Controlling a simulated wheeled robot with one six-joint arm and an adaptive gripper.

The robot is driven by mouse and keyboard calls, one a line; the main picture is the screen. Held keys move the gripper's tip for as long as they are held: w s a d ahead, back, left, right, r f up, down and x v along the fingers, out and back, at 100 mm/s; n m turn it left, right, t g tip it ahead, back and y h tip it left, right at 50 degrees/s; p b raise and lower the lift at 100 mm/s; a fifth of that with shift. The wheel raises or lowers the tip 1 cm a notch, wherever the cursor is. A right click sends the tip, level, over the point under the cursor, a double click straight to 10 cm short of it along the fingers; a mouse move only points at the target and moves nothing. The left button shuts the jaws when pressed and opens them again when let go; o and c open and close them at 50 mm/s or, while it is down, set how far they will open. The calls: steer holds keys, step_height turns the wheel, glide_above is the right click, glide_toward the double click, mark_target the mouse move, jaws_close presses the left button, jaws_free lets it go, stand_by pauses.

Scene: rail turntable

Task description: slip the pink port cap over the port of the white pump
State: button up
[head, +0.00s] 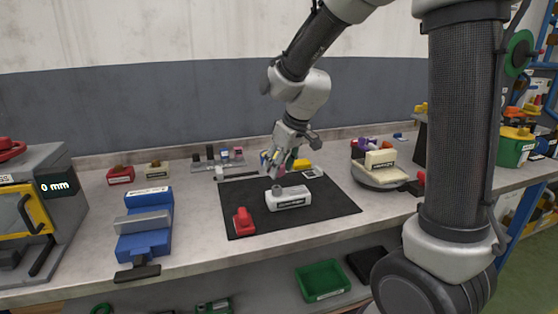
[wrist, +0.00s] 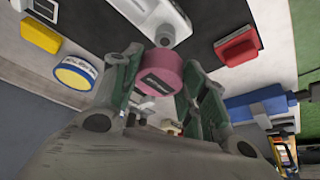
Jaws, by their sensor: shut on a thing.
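The white pump (head: 290,199) lies on the black mat (head: 335,208), with its grey port (head: 277,190) at the left end. In the wrist view the pump (wrist: 143,10) is at the top, and its port (wrist: 165,38) shows just beyond the pink port cap (wrist: 162,72). My gripper (wrist: 160,75) is shut on the cap, which sits between its two green-padded fingers. In the head view my gripper (head: 276,170) is above and behind the pump's port end. The cap appears apart from the port; the exact gap is hard to tell.
A red block (head: 243,221) is on the mat in front of the pump, and a yellow block (head: 301,165) is behind it. A blue vise (head: 145,225) stands left. A loaded turntable (head: 378,181) stands right. The mat's right part is clear.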

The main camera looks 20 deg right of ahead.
mark_target(278, 188)
steer(key=shift+f, duration=3.05)
steer(key=shift+f, duration=0.5)
steer(key=o, duration=0.8)
steer(key=v, duration=1.2)
steer(key=s+d+r+m, duration=0.1)
steer(key=s+d+m, duration=0.1)
steer(key=s+d, duration=0.2)
steer(key=s+d+r+m+h, duration=0.1)
steer(key=s+d, duration=0.3)
steer(key=s, duration=0.6)
steer(key=s+d+r+m+h, duration=0.1)
steer(key=s+d+r+m, duration=0.2)
steer(key=s, duration=0.5)
steer(key=shift+d+r, duration=0.1)
steer(key=shift+d, duration=0.55)
